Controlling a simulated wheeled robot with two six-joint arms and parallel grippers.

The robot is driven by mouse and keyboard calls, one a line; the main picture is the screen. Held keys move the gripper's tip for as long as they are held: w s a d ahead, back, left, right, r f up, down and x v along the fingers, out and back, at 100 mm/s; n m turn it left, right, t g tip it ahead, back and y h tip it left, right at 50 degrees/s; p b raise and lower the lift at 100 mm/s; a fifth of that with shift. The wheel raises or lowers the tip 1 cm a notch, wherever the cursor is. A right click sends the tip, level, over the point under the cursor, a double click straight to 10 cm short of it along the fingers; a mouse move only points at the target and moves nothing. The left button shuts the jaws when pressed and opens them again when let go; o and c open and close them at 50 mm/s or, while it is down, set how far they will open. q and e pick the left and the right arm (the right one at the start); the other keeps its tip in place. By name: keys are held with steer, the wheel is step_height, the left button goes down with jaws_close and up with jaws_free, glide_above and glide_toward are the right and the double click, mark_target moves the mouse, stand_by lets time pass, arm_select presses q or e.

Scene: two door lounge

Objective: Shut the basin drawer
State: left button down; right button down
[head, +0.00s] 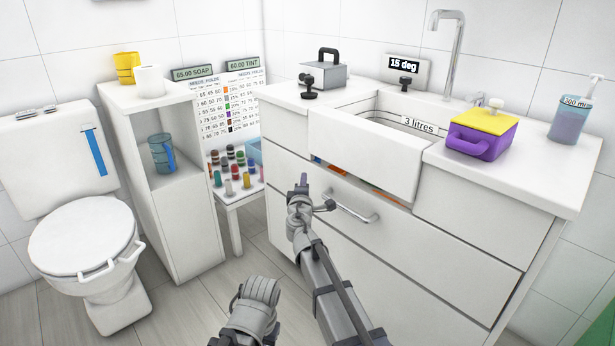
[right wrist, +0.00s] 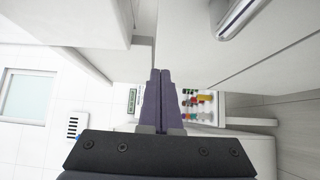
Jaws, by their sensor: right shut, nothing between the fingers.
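The basin drawer (head: 395,232) is the white front with a bar handle (head: 350,205) below the basin. It stands open by a small gap, with bits of orange contents (head: 385,190) showing behind its top edge. My right gripper (head: 304,180) is shut and empty, in front of the left part of the drawer, left of the handle; I cannot tell whether it touches. In the right wrist view my shut fingers (right wrist: 160,98) point up between pale panels, with a metal handle (right wrist: 240,18) at upper right. My left gripper is not in view; a grey arm part of mine shows at the bottom.
The basin (head: 355,140) juts out above the drawer, close over my right gripper. A purple and yellow box (head: 480,137) and a soap bottle (head: 570,120) stand on the counter. A shelf unit (head: 185,225) and a toilet (head: 85,235) stand left.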

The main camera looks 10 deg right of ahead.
steer(key=s+a, duration=0.1)
steer(key=s, duration=0.7)
steer(key=shift+s, duration=0.25)
steer(key=shift+s, duration=0.1)
steer(key=s+d+f+m+g+h+p, duration=0.35)
steer(key=s+d+f+m+g, duration=0.25)
steer(key=s+f+m+g, duration=0.45)
steer(key=s+a+f+m+g+y+p, duration=0.1)
steer(key=s+a+g+y, duration=0.15)
steer(key=s, duration=0.45)
steer(key=s+a+f+g+y+p, duration=0.1)
steer(key=s+a+g+p, duration=0.15)
steer(key=s, duration=0.55)
steer(key=s+a+f+m+g+y+p, duration=0.1)
steer(key=s+a+f+g+y, duration=0.15)
steer(key=s, duration=0.45)
step_height(320, 180, up, 38)
steer(key=p, duration=3.7)
steer(key=shift+w+h, duration=0.3)
steer(key=shift+h, duration=0.15)
